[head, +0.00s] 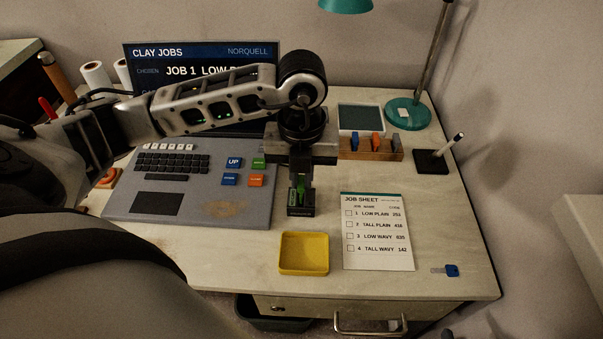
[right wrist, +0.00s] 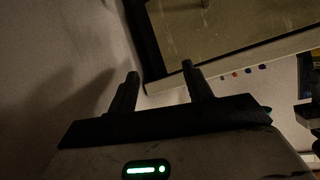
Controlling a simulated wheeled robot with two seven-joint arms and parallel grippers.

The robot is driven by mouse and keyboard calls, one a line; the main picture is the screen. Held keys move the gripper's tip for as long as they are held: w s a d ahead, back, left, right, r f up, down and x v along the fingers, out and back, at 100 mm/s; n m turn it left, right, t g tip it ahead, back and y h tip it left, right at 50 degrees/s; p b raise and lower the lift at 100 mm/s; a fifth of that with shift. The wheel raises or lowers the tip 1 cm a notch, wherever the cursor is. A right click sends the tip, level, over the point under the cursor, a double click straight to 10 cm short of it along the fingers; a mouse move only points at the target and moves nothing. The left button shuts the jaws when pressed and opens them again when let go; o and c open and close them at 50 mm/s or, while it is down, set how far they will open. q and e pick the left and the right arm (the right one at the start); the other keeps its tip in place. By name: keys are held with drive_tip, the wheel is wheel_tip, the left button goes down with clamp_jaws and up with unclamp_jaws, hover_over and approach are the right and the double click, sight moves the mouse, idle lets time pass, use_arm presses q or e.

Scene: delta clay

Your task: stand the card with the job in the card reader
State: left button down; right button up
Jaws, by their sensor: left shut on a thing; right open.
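My left gripper (head: 301,183) points straight down and is shut on a green card (head: 300,194). The job sheet (head: 378,257) lists low plain, tall plain, low wavy and tall wavy. My right gripper (right wrist: 160,72) is open and empty.
A yellow tray (head: 303,268) is in front of the reader. A blue-headed key (head: 452,271) lies at right. A teal lamp (head: 405,115) and a black pen holder (head: 431,163) stand behind.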

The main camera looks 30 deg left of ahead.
use_arm(q)
drive_tip(key=shift+f, duration=0.15)
drive_tip(key=shift+f+b, duration=0.95)
drive_tip(key=shift+b, duration=0.05)
drive_tip(key=c, duration=1.1)
unclamp_jaws()
drive_tip(key=shift+r, duration=0.15)
drive_tip(key=shift+r+p, duration=2.65)
drive_tip(key=shift+r, duration=0.8)
drive_tip(key=shift+f, duration=0.1)
